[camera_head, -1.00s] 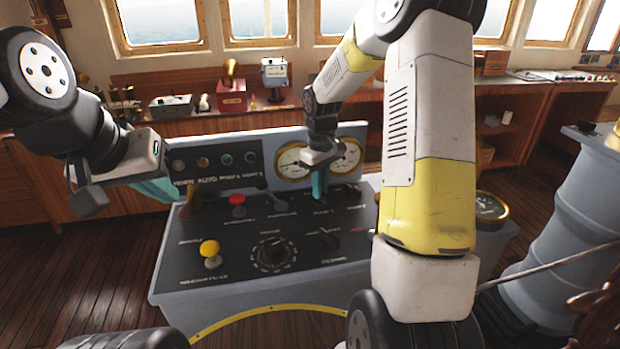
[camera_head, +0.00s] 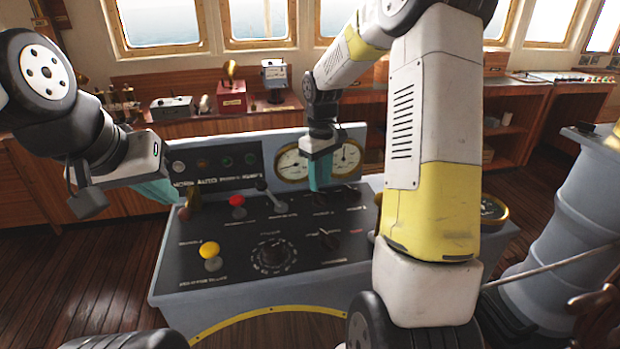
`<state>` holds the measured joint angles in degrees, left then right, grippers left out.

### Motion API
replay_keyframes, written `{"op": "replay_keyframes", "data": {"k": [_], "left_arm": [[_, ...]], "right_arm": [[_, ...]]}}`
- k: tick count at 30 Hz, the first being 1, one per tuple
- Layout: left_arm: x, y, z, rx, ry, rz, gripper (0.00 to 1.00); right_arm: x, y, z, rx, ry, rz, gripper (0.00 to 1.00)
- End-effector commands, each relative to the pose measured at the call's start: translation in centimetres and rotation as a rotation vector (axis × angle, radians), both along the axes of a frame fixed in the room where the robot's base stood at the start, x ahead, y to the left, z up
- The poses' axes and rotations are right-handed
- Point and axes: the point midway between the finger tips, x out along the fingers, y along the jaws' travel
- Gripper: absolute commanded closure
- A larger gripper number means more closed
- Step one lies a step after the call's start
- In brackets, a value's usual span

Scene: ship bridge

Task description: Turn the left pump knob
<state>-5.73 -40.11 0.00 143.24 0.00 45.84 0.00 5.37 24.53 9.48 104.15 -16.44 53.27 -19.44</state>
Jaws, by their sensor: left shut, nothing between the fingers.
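The grey-blue console (camera_head: 215,293) has a black sloping panel with several controls; its labels are too blurred to read. My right gripper (camera_head: 320,188) points down over the panel's back right part. Its teal fingers are seen edge-on, so their gap cannot be told. A small dark knob (camera_head: 320,199) is right below the fingertips and partly hidden; contact cannot be told. Another dark knob (camera_head: 351,193) is just to its right. I cannot tell by label which is the left pump knob. My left gripper (camera_head: 160,190) is shut and empty, off the console's left back corner.
The panel also has a yellow knob (camera_head: 210,251), a red knob (camera_head: 237,201), a lever (camera_head: 268,194), a large round dial (camera_head: 271,255) and a pointer knob (camera_head: 328,238). Gauges (camera_head: 347,158) stand behind my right gripper. My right arm hides the console's right side.

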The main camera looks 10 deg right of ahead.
Motion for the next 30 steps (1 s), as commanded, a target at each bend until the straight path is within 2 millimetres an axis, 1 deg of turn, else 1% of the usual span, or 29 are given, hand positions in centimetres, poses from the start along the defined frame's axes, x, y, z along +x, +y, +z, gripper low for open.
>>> {"op": "replay_keyframes", "data": {"k": [1, 3, 7, 11, 20, 22, 23, 26, 27, 29, 30], "left_arm": [[0.0, 0.0, 0.0, 0.0, 0.0, 0.0, 1.0], [0.0, 0.0, 0.0, 0.0, 0.0, 0.0, 1.0], [0.0, 0.0, 0.0, 0.0, 0.0, 0.0, 1.0], [0.0, 0.0, 0.0, 0.0, 0.0, 0.0, 1.0], [0.0, 0.0, 0.0, 0.0, 0.0, 0.0, 1.0], [0.0, 0.0, 0.0, 0.0, 0.0, 0.0, 1.0], [0.0, 0.0, 0.0, 0.0, 0.0, 0.0, 1.0], [0.0, 0.0, 0.0, 0.0, 0.0, 0.0, 1.0], [0.0, 0.0, 0.0, 0.0, 0.0, 0.0, 1.0], [0.0, 0.0, 0.0, 0.0, 0.0, 0.0, 1.0], [0.0, 0.0, 0.0, 0.0, 0.0, 0.0, 1.0]], "right_arm": [[0.1, 0.0, 1.0, 0.0, -0.005, 0.0, 0.66], [0.1, 0.0, 2.1, 0.0, -0.004, 0.001, 0.66], [0.0, 0.0, 3.6, 0.0, -0.002, 0.002, 0.66], [0.0, 0.0, 4.2, 0.001, -0.001, 0.002, 0.66], [-0.1, 0.0, 4.4, 0.0, -0.002, 0.0, 0.66], [-0.4, 0.0, 5.0, 0.001, -0.013, -0.007, 0.66], [-0.8, 0.1, 5.4, 0.001, -0.021, -0.013, 0.66], [-2.6, 0.2, 7.8, 0.01, -0.066, -0.052, 0.66], [-3.6, 0.3, 9.0, 0.015, -0.092, -0.074, 0.66], [-5.5, 0.4, 10.8, 0.028, -0.132, -0.113, 0.66], [-6.8, 0.4, 11.8, 0.038, -0.16, -0.14, 0.66]]}}
